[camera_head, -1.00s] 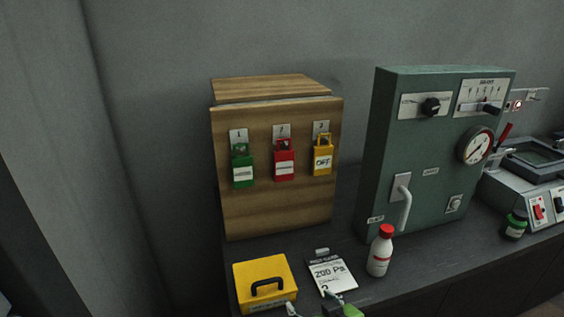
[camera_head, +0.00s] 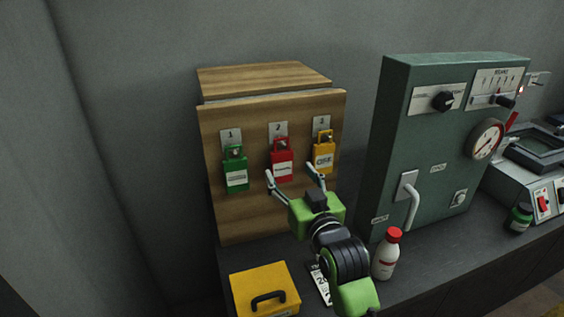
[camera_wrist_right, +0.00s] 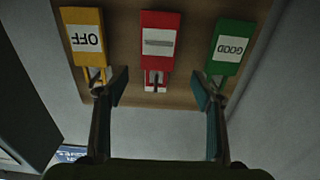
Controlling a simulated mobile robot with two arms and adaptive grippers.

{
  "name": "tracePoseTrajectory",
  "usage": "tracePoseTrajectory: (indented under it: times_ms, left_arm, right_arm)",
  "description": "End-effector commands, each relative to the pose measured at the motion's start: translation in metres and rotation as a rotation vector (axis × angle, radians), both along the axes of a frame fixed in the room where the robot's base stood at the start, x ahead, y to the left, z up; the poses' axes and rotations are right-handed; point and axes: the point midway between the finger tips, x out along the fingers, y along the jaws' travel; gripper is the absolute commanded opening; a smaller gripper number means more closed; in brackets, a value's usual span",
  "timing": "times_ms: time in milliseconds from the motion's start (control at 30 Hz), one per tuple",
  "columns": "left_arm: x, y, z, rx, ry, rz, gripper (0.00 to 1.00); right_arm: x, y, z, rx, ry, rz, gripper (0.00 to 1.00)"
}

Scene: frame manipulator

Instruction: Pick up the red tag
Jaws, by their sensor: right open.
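The red tag (camera_head: 281,172) hangs from the hook under plate 2 on the front of the wooden box (camera_head: 225,210), between a green tag (camera_head: 235,178) and a yellow tag (camera_head: 323,155). My right gripper (camera_head: 292,176) is open and empty in front of the box, its fingertips just below and right of the red tag. In the right wrist view, upside down, the red tag (camera_wrist_right: 160,35) is centred between and beyond the spread fingers (camera_wrist_right: 159,88). No touch shows. My left gripper is not in view.
The green cabinet (camera_head: 400,140) with a handle and gauge stands close on the right. A white bottle with a red cap (camera_head: 387,258) and a yellow case (camera_head: 262,280) stand on the dark counter. A card (camera_head: 320,285) is partly hidden behind my right arm.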

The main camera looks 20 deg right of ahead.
Motion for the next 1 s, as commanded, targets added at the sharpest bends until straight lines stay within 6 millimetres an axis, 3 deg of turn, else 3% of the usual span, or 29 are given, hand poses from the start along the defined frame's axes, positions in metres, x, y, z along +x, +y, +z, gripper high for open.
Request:
tracePoseTrajectory:
  times_ms: [167, 467, 700, 1000]
  left_arm:
    - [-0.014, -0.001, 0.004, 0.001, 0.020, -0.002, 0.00]
    - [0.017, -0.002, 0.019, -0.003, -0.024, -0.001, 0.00]
    - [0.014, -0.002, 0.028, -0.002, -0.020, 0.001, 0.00]
    - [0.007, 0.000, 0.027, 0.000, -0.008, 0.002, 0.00]
  right_arm:
    - [0.019, 0.001, 0.001, 0.000, 0.001, 0.000, 0.61]
    - [0.042, -0.002, 0.000, 0.000, 0.003, 0.000, 0.61]
    - [0.069, -0.002, -0.004, 0.001, 0.002, 0.001, 0.61]
    - [0.074, -0.002, -0.005, 0.001, 0.001, 0.001, 0.61]
